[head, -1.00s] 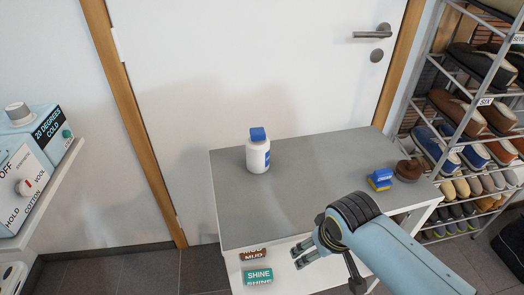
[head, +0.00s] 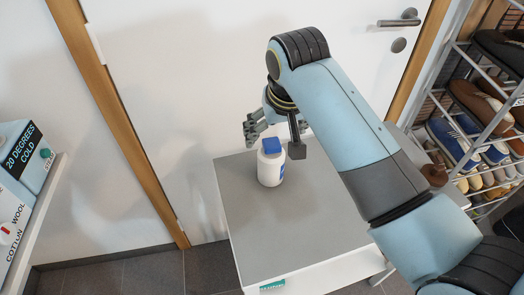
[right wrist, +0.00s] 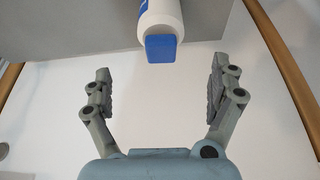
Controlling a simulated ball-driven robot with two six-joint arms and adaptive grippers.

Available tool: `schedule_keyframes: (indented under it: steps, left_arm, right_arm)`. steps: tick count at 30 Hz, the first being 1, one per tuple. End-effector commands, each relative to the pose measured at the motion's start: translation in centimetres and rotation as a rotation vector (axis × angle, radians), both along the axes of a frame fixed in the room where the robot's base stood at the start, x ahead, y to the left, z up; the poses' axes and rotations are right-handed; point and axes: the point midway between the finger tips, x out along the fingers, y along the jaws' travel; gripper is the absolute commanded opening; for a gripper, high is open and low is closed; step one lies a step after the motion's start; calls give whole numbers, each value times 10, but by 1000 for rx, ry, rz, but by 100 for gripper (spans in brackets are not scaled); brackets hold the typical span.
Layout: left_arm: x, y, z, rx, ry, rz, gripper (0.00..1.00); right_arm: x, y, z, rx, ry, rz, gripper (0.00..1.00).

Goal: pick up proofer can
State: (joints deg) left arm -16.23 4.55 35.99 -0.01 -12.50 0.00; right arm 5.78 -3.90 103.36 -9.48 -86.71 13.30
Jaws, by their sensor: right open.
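The proofer can is a white bottle with a blue cap (head: 271,168), standing upright on the grey table top (head: 300,230). My right gripper (head: 275,138) is open, just behind and above the can's cap, with its fingers spread to either side. In the right wrist view, the can (right wrist: 161,20) enters from the top edge, its blue cap pointing down between the open fingers (right wrist: 160,90) but beyond their tips. No contact shows. My left gripper is not in view.
A shoe rack (head: 470,130) stands at the right. A brown round item (head: 434,174) sits near the table's right edge, partly behind my right arm. A teal box (head: 272,286) shows below the table's front edge. The table's front is clear.

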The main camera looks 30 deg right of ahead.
Motion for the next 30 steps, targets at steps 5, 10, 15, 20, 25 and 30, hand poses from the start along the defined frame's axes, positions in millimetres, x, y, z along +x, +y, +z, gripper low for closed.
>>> schedule_keyframes:
  steps: [5, 10, 15, 20, 25, 30]
  left_arm:
    - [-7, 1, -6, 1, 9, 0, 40]
    - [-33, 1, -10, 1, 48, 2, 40]
    - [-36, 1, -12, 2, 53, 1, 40]
    - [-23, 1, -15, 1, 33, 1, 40]
    - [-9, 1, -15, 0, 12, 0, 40]
    - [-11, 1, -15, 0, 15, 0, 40]
  right_arm:
    - [10, -3, -26, -1, 4, -4, 92]
    - [19, -4, -45, 1, 1, -3, 92]
    - [24, -5, -60, 1, 3, -2, 92]
    - [33, -7, -85, 0, 2, -2, 92]
    - [38, -8, -96, 1, 0, -3, 92]
    - [38, -8, -96, 1, 0, -3, 92]
